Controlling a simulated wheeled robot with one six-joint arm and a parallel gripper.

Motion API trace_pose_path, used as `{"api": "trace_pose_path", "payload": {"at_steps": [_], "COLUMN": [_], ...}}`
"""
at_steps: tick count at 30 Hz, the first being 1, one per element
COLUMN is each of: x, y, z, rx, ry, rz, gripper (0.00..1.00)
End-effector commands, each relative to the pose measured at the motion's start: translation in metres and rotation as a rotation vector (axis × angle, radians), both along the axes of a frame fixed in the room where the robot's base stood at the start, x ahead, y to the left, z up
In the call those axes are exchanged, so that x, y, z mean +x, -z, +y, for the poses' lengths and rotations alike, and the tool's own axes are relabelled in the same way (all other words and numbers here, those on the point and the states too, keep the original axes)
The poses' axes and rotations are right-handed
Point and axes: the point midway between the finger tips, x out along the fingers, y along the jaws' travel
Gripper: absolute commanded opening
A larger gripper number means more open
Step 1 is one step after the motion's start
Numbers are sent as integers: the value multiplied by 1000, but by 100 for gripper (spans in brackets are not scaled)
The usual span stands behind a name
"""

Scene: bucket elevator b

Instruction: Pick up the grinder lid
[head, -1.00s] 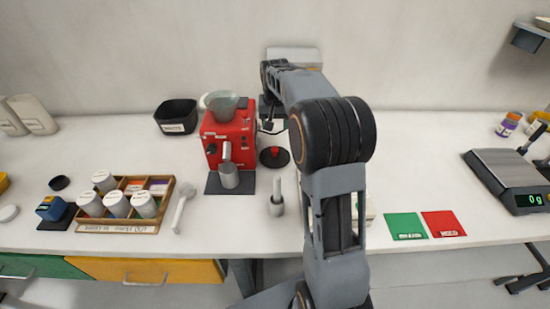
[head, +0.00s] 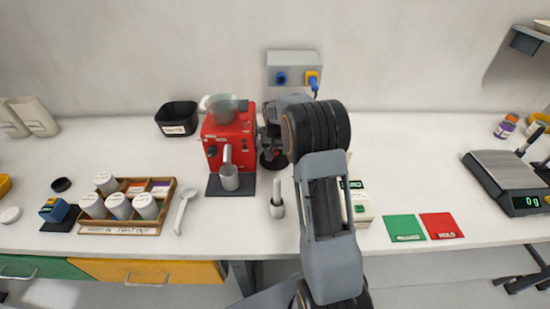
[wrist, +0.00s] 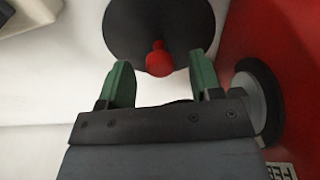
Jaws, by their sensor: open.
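The grinder lid (wrist: 150,22) is a dark round disc with a red knob (wrist: 159,60), seen at the top middle of the wrist view. In the head view the lid (head: 273,161) lies on the table just right of the red grinder (head: 231,134), mostly hidden by my gripper and arm. My gripper (wrist: 162,78) is open and empty. Its two green fingers stand either side of the knob's line in the wrist view, with the knob showing at the gap between the tips. I cannot tell whether the fingers touch the lid.
The red grinder stands close beside the lid and also fills the right side of the wrist view (wrist: 290,60). A wall socket box (head: 294,70) is behind. A wooden tray of jars (head: 167,200) is left.

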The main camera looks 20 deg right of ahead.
Motion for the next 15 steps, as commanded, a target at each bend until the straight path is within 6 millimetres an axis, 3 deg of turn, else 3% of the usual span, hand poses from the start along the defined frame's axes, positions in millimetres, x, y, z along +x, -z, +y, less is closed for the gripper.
{"api": "trace_pose_path", "payload": {"at_steps": [4, 12, 15], "x": [1, 2, 2], "y": [11, 14, 14], "z": [-1, -1, -1], "rx": [0, 0, 0], "ry": [0, 0, 0], "rz": [1, -1, -1], "gripper": [59, 59, 50]}}
